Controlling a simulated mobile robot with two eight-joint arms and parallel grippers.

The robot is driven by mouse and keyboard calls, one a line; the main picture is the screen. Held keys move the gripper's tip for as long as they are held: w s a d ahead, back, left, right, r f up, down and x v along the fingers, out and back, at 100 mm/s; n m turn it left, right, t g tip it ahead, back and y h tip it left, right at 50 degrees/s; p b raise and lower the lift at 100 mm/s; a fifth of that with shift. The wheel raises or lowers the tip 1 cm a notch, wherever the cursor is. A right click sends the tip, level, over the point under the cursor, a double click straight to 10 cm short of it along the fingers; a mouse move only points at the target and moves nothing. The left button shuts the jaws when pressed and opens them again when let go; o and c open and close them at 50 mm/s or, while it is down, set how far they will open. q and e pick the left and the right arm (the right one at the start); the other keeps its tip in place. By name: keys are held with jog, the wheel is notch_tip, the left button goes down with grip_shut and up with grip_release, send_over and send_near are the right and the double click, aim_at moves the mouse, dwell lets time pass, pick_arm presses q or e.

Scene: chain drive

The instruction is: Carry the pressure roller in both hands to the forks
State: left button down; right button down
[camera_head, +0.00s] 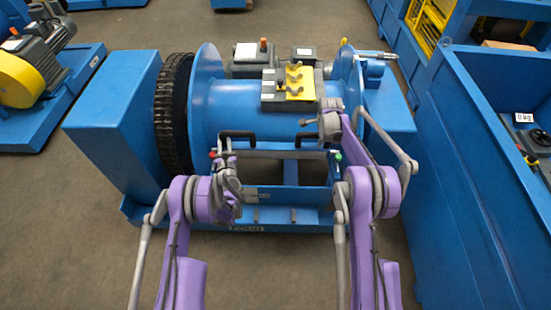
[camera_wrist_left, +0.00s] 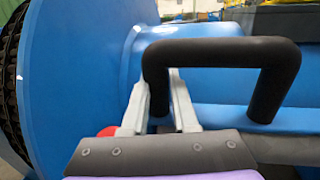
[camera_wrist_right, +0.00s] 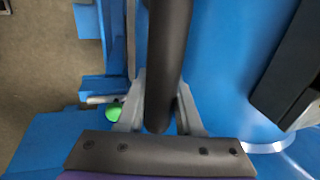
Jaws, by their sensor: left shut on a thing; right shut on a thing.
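The pressure roller (camera_head: 285,154) appears to be the grey bar level in front of the blue drum, with a red end at left and a green end at right. It has two black handles. My left gripper (camera_head: 226,146) is shut on the left handle (camera_wrist_left: 220,48), around its left leg. My right gripper (camera_head: 327,126) is shut on the right handle (camera_wrist_right: 166,60), between its two fingers. I cannot tell for sure which parts are the forks; upright blue brackets stand near the bar's ends, partly hidden by my arms.
The large blue drum (camera_head: 238,104) lies behind the bar, with a black chain (camera_head: 172,110) at its left. A yellow notched piece (camera_head: 296,82) sits on a grey plate above the drum. A blue bin (camera_head: 480,170) stands close at the right.

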pick_arm(q)
jog(key=shift+f, duration=0.5)
pick_arm(e)
jog(key=shift+f, duration=0.5)
pick_arm(q)
jog(key=c, duration=1.1)
grip_release()
jog(key=shift+f, duration=0.2)
jog(key=shift+c, duration=0.2)
pick_arm(e)
jog(key=c, duration=1)
grip_release()
jog(key=shift+f, duration=0.2)
pick_arm(q)
jog(key=o, duration=0.5)
jog(key=shift+r, duration=0.1)
jog(key=shift+c, duration=0.2)
pick_arm(e)
jog(key=o, duration=0.4)
jog(key=shift+r, duration=0.1)
jog(key=shift+o, duration=0.2)
pick_arm(q)
jog(key=shift+s, duration=0.15)
